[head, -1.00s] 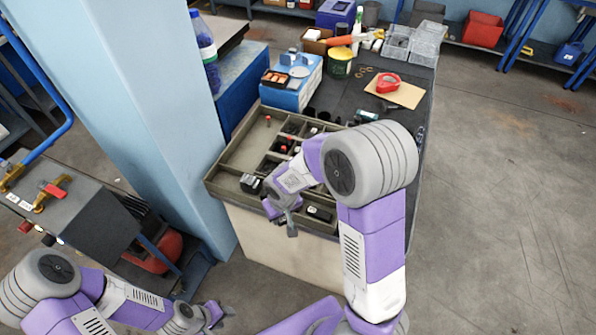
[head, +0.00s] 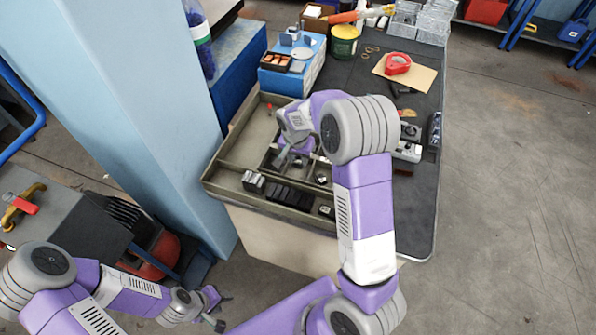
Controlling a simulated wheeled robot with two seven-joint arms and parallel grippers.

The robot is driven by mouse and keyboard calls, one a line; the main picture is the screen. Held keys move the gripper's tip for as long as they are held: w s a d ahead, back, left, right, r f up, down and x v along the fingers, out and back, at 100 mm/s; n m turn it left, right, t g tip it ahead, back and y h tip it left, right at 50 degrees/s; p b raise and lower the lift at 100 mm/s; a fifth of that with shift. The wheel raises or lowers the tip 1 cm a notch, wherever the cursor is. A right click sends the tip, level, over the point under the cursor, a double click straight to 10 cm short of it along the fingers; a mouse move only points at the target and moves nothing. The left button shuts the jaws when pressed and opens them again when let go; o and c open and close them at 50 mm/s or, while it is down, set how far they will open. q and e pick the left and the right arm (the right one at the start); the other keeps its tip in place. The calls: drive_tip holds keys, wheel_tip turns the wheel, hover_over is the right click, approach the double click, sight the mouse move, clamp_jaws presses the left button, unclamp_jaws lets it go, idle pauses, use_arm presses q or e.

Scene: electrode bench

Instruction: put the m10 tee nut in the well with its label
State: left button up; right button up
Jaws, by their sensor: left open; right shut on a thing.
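A grey-brown divided tray (head: 262,207) with several wells lies at the front of the bench. Its labels are too small to read, and I cannot pick out the m10 tee nut. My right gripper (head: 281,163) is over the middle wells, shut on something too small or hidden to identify. My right arm covers the tray's right part. Black blocks (head: 288,195) sit in the front row of wells, and a small red-topped piece (head: 270,106) stands in the back left. My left gripper (head: 221,310) is open and empty, low in front of the bench.
A blue box (head: 300,75) stands behind the tray, near a green-and-yellow tub (head: 344,42). A red tape dispenser (head: 398,63) rests on a tan sheet (head: 420,75). A blue pillar (head: 135,120) rises close to the tray's left. The dark benchtop at right is partly clear.

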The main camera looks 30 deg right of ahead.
sight(298, 175)
wheel_tip(298, 175, down, 6)
drive_tip(key=shift+w+r+b, duration=0.1)
drive_tip(key=shift+r+b, duration=0.05)
drive_tip(key=shift+b, duration=0.35)
drive_tip(key=o, duration=0.8)
drive_tip(key=shift+r, duration=0.2)
drive_tip(key=r+p, duration=0.1)
drive_tip(key=r, duration=0.3)
drive_tip(key=s+a+r, duration=0.1)
drive_tip(key=r, duration=0.2)
drive_tip(key=r+p, duration=0.1)
drive_tip(key=r, duration=0.3)
drive_tip(key=shift+s+a+r+p, duration=0.15)
drive_tip(key=shift+a+r+p, duration=0.05)
drive_tip(key=shift+r+p, duration=0.1)
